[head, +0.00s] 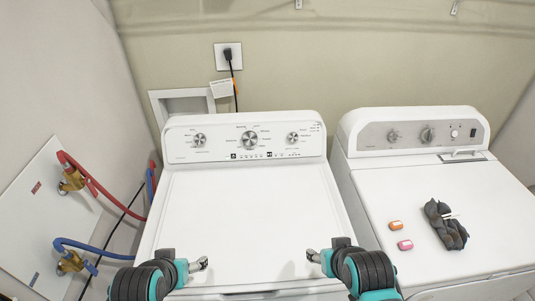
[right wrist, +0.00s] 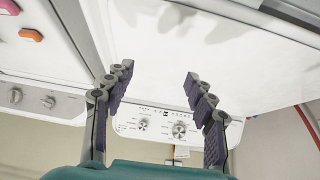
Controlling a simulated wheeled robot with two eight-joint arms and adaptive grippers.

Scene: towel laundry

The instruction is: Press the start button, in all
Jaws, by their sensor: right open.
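The left white machine (head: 255,215) has a raised control panel (head: 225,153) with a large middle dial (head: 249,140), a smaller dial on each side and a row of small dark marks below. I cannot tell which mark is the start button. The panel also shows in the right wrist view (right wrist: 150,122), beyond my fingers. My right gripper (head: 312,256) is over the front of the lid, apart from the panel; in the right wrist view its fingers (right wrist: 158,80) are spread and empty. My left gripper (head: 201,264) is over the lid's front left; its opening is unclear.
A second white machine (head: 430,190) stands at the right with its own dials. On its top lie an orange item (head: 395,225), a pink item (head: 405,245) and a dark cloth bundle (head: 446,222). Red (head: 100,190) and blue hoses (head: 90,246) run at the left wall. The left lid is clear.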

